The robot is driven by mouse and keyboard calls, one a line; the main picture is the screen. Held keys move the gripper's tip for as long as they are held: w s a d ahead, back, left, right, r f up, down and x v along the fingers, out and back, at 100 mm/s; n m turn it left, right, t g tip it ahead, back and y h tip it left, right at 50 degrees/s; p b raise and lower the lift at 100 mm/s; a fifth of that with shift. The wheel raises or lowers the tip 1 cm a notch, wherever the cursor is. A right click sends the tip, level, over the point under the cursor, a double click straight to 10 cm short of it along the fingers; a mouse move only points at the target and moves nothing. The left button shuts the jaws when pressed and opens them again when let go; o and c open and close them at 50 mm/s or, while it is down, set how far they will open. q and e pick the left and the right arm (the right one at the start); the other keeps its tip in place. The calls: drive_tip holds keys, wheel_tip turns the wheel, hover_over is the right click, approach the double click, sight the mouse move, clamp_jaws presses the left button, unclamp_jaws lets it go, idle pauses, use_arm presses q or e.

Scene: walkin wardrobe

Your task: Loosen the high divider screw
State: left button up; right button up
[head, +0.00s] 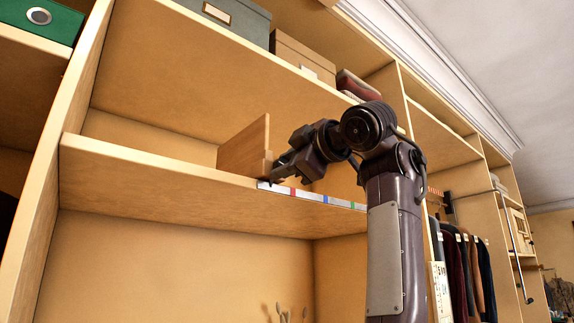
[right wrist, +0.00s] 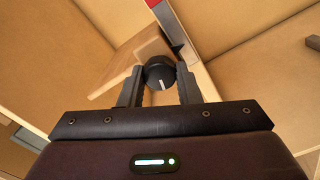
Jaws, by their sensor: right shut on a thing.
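The wooden divider (head: 247,150) stands upright on the high shelf board (head: 170,163). It also shows in the right wrist view (right wrist: 140,62), behind the screw. The divider screw is a round black knob (right wrist: 159,72) with a white mark on its face. My right gripper (head: 275,172) is raised to the front edge of the shelf, at the divider's front. In the right wrist view its two fingers (right wrist: 159,80) are shut on the knob, one on each side. In the head view the knob is hidden by the gripper. My left gripper is not in view.
A strip with coloured marks (head: 310,195) runs along the shelf's front edge, right of the divider. Boxes (head: 300,58) stand on the shelf above. Clothes (head: 465,262) hang at the right. The shelf left of the divider is empty.

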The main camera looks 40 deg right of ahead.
drive_tip(key=shift+n+p, duration=1.25)
drive_tip(key=shift+n, duration=5.15)
drive_tip(key=shift+f, duration=0.1)
drive_tip(key=o, duration=1)
drive_tip(key=shift+w, duration=0.1)
